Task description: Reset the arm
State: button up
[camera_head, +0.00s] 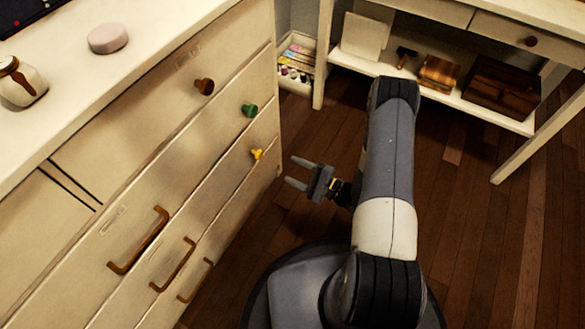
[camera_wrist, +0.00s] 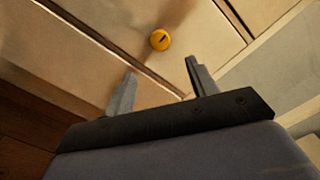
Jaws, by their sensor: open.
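My gripper (camera_head: 297,173) is open and empty in the head view, with its two fingers pointing left toward the dresser (camera_head: 112,152). It is apart from the dresser front, a little to the right of and below the yellow knob (camera_head: 257,154). In the wrist view my gripper's fingers (camera_wrist: 160,85) are spread wide with nothing between them. The yellow knob (camera_wrist: 160,40) shows beyond the fingertips there. My arm is bent, reaching out and folding back toward the dresser.
The dresser also has a brown knob (camera_head: 205,86), a green knob (camera_head: 250,110) and brown handles (camera_head: 139,240). A desk shelf (camera_head: 455,98) with boxes and a box of small items (camera_head: 297,62) stand behind. Dark wooden floor (camera_head: 480,240) is clear at right.

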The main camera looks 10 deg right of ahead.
aim_at(262, 155)
jog(key=b+x, duration=0.2)
jog(key=x, duration=0.9)
jog(key=shift+b, duration=0.4)
jog(key=shift+d, duration=0.1)
